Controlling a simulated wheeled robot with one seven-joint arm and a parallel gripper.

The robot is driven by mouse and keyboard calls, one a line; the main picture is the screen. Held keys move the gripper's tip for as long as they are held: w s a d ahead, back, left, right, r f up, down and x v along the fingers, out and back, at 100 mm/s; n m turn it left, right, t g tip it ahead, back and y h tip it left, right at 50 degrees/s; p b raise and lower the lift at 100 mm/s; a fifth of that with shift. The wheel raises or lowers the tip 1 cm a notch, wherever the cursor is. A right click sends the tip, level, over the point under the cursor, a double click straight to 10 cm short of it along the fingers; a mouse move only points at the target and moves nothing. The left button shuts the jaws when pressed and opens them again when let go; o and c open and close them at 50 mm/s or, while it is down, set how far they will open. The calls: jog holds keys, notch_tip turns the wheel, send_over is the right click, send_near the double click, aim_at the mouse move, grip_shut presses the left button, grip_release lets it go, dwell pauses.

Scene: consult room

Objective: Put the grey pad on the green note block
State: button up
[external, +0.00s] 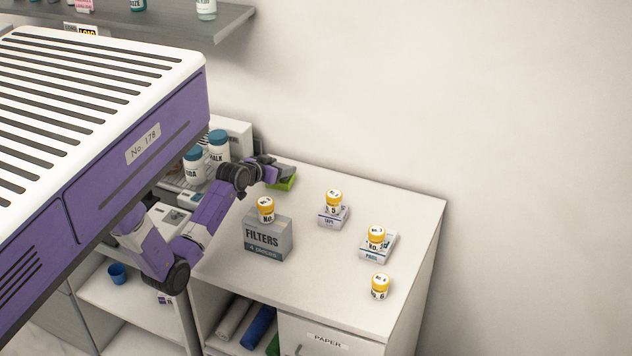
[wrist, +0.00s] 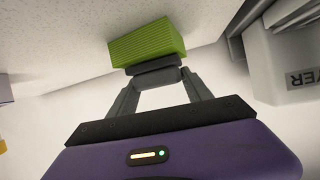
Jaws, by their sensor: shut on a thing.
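The green note block (external: 287,183) lies on the white counter top near the wall, just past my gripper (external: 272,172). It also shows in the wrist view (wrist: 148,42), with ribbed sides, beyond my fingertips. In the wrist view my gripper (wrist: 157,82) is shut on the grey pad (wrist: 155,70), a small dark grey piece between the fingertips. The pad overlaps the edge of the green block in that view; I cannot tell whether they touch. In the external view I cannot make out the pad apart from my gripper.
A grey FILTERS box (external: 268,240) with a yellow-capped bottle stands nearby. Blue-capped bottles (external: 218,148) stand beside my arm. More yellow-capped bottles (external: 376,238) are to the right. A grey-white box (wrist: 290,60) is at the right in the wrist view.

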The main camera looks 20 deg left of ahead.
jog(key=shift+f, duration=0.15)
jog(key=o, duration=1.3)
jog(key=shift+r, duration=0.25)
jog(key=b+v, duration=0.1)
jog(key=v, duration=1.1)
